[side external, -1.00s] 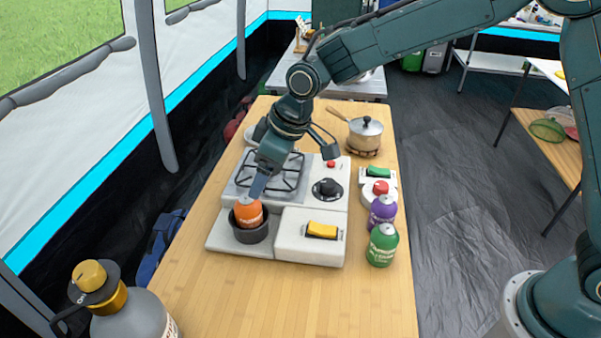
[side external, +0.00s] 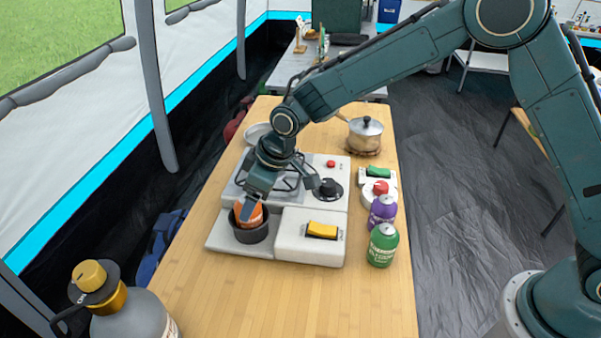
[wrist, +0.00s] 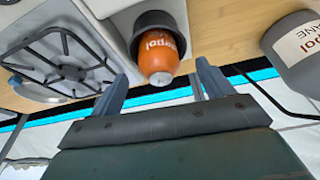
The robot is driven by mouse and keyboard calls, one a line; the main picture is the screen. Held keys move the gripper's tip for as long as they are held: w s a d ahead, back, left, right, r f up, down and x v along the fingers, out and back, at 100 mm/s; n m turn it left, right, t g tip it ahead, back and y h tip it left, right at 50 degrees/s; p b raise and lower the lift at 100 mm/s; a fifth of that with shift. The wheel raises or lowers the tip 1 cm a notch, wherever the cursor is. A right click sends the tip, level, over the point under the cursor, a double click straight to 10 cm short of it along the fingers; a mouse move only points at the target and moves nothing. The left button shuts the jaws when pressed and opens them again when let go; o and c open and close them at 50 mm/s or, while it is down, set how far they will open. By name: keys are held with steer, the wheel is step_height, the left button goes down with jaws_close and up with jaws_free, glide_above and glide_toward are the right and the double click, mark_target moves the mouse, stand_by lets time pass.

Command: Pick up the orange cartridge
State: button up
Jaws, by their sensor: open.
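The orange cartridge (side external: 250,214) stands in a dark round cup (side external: 249,233) at the front left of the white stove unit. In the wrist view the orange cartridge (wrist: 160,48) shows its rounded top, with the dark cup (wrist: 148,20) around its lower part. My gripper (side external: 248,206) is right over the cartridge and hides part of it in the side view. In the wrist view my gripper (wrist: 160,88) has its two fingers apart, one on each side of the cartridge's top end, with nothing held between them. I cannot tell if a finger touches it.
A stove grate (side external: 272,176), a black knob (side external: 327,189) and a yellow switch (side external: 321,230) are close by. A pot (side external: 365,134) is farther back. A grey bottle (side external: 125,305) stands front left. The table front is clear.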

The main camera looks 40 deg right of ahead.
steer(key=shift+x, duration=2.05)
steer(key=c, duration=1.2)
steer(key=shift+r, duration=0.15)
step_height(320, 180, up, 20)
steer(key=shift+f, duration=0.1)
